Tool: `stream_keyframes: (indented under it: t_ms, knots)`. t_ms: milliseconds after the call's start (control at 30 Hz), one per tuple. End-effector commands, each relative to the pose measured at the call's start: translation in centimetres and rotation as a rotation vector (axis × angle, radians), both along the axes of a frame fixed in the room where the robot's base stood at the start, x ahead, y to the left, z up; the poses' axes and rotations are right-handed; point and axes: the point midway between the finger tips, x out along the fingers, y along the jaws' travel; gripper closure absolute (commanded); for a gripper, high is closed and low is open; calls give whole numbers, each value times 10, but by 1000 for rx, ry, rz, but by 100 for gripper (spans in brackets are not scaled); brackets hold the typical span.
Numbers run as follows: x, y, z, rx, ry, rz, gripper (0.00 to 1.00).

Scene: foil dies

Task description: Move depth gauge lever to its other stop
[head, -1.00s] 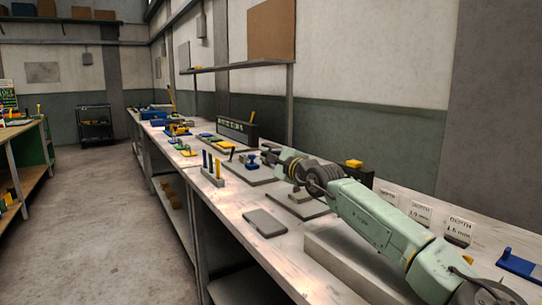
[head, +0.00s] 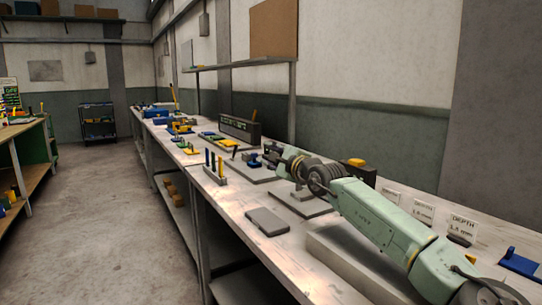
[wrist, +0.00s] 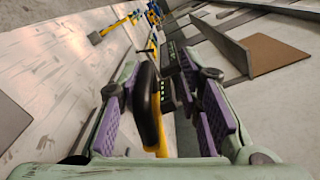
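My gripper (wrist: 163,110) is open in the wrist view, with purple pads on both fingers. A lever-like handle with a black grip and a yellow shaft (wrist: 149,95) stands between the fingers, nearer the left one. I see a gap on its right side; contact on the left is unclear. It looks like the depth gauge lever, but its base and stops are hidden. In the head view my gripper (head: 272,156) is small and dark at the arm's far end, over the bench, and the lever cannot be made out there.
Depth cards (head: 463,226) stand along the bench's back right. A dark box with a yellow top (head: 357,164) is behind my arm. A flat grey plate (head: 267,221) lies near the front edge. Blue and yellow posts (head: 215,164) stand left of my gripper.

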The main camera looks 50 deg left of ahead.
Motion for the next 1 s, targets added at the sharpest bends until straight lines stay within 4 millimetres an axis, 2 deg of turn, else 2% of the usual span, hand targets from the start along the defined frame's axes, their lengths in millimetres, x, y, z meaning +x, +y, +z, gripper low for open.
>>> stream_keyframes:
  t_ms: [200,333,700,833,1000]
  knots:
    - [0,-2,1,2,-1,0,69]
    - [0,-13,3,3,-5,-2,69]
    - [-10,-85,1,-1,-4,-2,69]
    - [-13,-105,0,0,0,-1,69]
    - [-16,-117,0,0,0,0,69]
